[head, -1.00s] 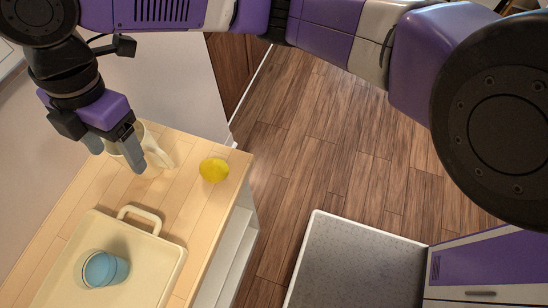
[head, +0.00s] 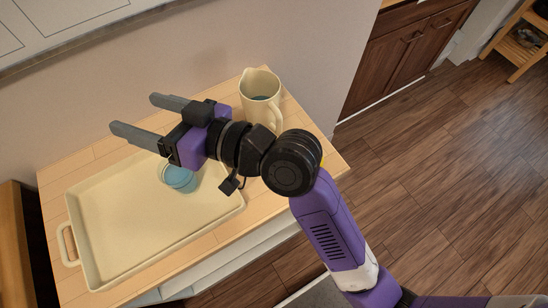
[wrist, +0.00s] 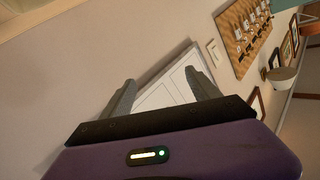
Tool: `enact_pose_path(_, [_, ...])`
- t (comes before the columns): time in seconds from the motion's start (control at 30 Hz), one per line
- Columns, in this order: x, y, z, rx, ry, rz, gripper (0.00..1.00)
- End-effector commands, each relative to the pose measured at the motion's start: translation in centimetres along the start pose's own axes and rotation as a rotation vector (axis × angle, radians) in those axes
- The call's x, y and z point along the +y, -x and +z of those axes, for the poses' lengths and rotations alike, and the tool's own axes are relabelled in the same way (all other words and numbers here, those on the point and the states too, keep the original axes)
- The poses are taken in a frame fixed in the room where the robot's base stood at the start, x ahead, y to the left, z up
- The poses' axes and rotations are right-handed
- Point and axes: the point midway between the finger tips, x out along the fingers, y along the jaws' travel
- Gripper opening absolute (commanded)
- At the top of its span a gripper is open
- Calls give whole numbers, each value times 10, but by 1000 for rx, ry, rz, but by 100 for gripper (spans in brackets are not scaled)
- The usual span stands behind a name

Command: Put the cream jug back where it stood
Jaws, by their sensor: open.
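The cream jug (head: 246,90) stands upright on the wooden top (head: 88,168) near the wall, with its handle toward the front right. Something bluish shows inside it. My gripper (head: 132,112) is open and empty, in front of the camera and left of the jug, its fingers pointing left, away from it. My wrist and arm cross the view just in front of the jug and hide part of the top. In the wrist view the open fingers (wrist: 162,90) have nothing between them, and the jug does not show.
A cream tray (head: 130,235) with a blue cup (head: 180,178) takes up much of the top, left of the jug. A yellow sliver shows beside my arm. Wooden floor (head: 440,170) lies open to the right, below a brown cabinet (head: 395,55).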

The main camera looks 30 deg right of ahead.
Motion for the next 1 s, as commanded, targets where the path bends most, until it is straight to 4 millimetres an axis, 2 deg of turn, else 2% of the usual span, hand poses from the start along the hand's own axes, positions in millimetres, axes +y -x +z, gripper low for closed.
enact_pose_path(0.03, [5,11,15,15,-48,50,71])
enact_pose_path(0.17, [24,45,44,54,-123,190,71])
enact_pose_path(0.27, [36,78,69,69,-156,298,71])
enact_pose_path(0.4, [48,134,103,65,-164,442,71])
enact_pose_path(0.47, [50,160,116,57,-153,498,71])
enact_pose_path(0.6, [52,224,139,25,-95,608,71])
enact_pose_path(0.8, [43,311,149,-41,49,696,71])
enact_pose_path(0.9, [36,343,146,-72,122,705,71])
enact_pose_path(1.0, [30,364,142,-94,181,700,71])
